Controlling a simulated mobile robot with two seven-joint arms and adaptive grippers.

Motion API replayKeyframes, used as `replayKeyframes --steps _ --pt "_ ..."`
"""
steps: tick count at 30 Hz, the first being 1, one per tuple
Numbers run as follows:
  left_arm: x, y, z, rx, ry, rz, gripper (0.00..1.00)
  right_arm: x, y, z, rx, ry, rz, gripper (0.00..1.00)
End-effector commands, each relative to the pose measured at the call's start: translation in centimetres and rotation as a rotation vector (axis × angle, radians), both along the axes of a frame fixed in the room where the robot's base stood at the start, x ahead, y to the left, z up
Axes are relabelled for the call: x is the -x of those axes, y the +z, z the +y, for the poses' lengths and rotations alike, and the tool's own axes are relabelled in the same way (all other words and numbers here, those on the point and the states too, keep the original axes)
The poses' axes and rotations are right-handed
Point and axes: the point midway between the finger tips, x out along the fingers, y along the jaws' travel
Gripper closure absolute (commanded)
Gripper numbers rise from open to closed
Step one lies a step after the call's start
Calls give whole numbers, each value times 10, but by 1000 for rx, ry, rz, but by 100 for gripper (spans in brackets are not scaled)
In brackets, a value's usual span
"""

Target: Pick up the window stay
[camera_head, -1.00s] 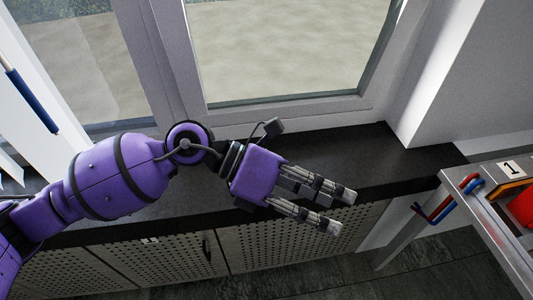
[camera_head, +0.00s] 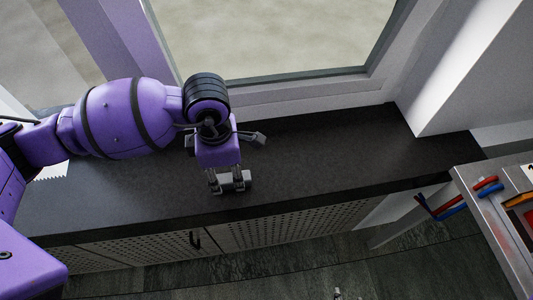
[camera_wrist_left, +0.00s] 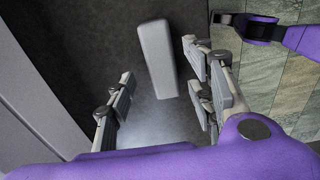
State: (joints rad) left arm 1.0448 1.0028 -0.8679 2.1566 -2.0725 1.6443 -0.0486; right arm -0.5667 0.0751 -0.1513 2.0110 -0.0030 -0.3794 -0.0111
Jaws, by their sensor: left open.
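The window stay appears to be the pale grey, rounded bar (camera_wrist_left: 157,58) lying on the dark sill in the left wrist view. My left gripper (camera_head: 229,184) points down over the sill in the head view, with its fingers spread. In the wrist view one finger is left of the bar and two are right of it, with gaps on both sides. The bar lies nearer the right fingers. In the head view grey shapes at the fingertips overlap, so I cannot separate the bar from the fingers.
The dark sill (camera_head: 330,150) is clear to the right of my gripper. The window frame (camera_head: 300,95) runs behind it. Perforated panels (camera_head: 290,222) are below the front edge. A grey table (camera_head: 490,215) with red and blue handles stands at the right.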

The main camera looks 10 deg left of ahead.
Motion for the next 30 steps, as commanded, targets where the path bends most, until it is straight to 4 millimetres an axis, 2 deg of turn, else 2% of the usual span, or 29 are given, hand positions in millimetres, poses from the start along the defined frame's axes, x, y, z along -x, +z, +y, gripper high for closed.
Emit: replayKeyframes --steps 1,5,14,25,30 --pt "4 -8 0 1 1 6 51 -9 6 1 -2 3 -19 60" --pt "4 -25 -1 1 1 5 51 -21 11 3 -4 6 -44 60" --pt "3 -31 0 1 0 3 51 -16 9 2 -4 3 -34 60" --pt "3 -31 -1 2 0 3 98 -10 5 2 -3 2 -21 60" --pt "3 -30 -1 2 0 3 100 -11 6 2 -3 3 -22 60"
